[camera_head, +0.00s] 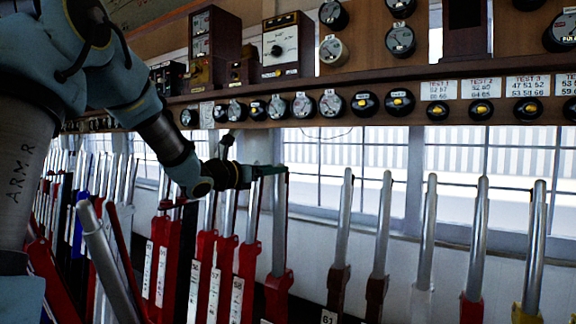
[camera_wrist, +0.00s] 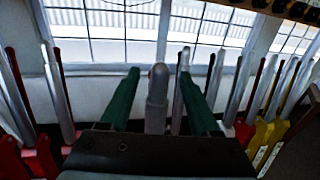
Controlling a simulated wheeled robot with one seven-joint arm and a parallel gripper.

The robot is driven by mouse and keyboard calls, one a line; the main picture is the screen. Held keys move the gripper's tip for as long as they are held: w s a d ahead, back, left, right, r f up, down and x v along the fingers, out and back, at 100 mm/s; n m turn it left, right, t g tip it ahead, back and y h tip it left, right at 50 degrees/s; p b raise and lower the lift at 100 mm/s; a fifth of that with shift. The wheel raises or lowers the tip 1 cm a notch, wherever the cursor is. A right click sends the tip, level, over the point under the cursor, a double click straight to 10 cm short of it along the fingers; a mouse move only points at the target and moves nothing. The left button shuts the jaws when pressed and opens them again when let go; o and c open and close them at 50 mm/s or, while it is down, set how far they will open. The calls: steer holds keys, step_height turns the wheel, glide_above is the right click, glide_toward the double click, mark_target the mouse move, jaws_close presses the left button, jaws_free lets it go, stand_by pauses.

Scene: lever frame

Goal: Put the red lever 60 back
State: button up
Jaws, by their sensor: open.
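The red lever 60 (camera_head: 278,235) appears to be the silver-handled lever with a red lower part just left of the brown lever marked 61 (camera_head: 328,316); its own number is not readable. It stands nearly upright. My gripper (camera_head: 274,171) is at the top of this handle. In the wrist view, the green fingers of my gripper (camera_wrist: 160,74) are open, one on each side of a silver handle (camera_wrist: 157,112). I cannot tell whether either finger touches it. The lower part of that handle is hidden by the gripper body.
Several red levers (camera_head: 247,265) stand close on the left. Brown, white, red and yellow levers (camera_head: 527,300) stand on the right with wider gaps. A wooden shelf (camera_head: 400,75) with dials and instruments runs just above my gripper. Windows (camera_head: 480,180) lie behind.

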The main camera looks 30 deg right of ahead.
steer(key=p+x, duration=0.2)
steer(key=x, duration=0.4)
steer(key=shift+d, duration=0.25)
jaws_close()
stand_by(1.2)
